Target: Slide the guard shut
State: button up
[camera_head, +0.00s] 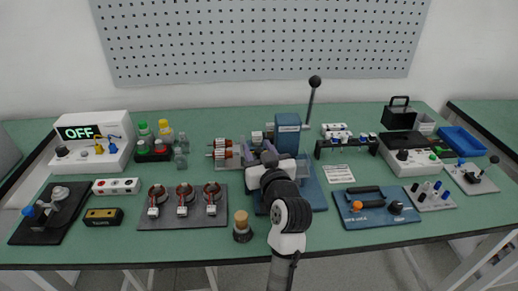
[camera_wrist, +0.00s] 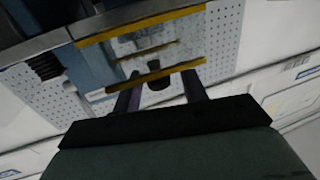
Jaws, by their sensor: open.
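The guard (camera_wrist: 150,45) is a clear panel with yellow edge strips, seen tilted in the wrist view. A dark knob (camera_wrist: 158,83) stands out by its lower yellow strip. My gripper (camera_wrist: 163,78) is open, one finger on each side of the knob in the picture. Whether the fingers touch the knob I cannot tell. In the head view my gripper (camera_head: 264,155) is at the front of the blue press (camera_head: 289,137), which has a long black-knobbed lever (camera_head: 311,97). My arm hides most of the guard there, so how far it is open I cannot tell.
Copper-wound rotors (camera_head: 222,148) lie left of the press. A dark plate with three stators (camera_head: 183,207) and a cork-topped jar (camera_head: 242,226) are nearer the front. A blue fixture (camera_head: 376,208) and a white control box (camera_head: 411,161) stand to the right.

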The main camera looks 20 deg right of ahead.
grip_shut()
dwell(0.3)
jog(key=d, duration=0.2)
jog(key=s+d+b, duration=0.1)
jog(key=d, duration=0.2)
jog(key=s+d+b, duration=0.1)
jog(key=d, duration=0.2)
jog(key=shift+s+d, duration=0.2)
jog(key=shift+d, duration=0.05)
grip_release()
jog(key=shift+d, duration=0.15)
jog(key=shift+s, duration=0.1)
jog(key=s+a+b, duration=0.1)
jog(key=s+b, duration=0.2)
jog(key=s, duration=1)
jog(key=shift+s, duration=0.35)
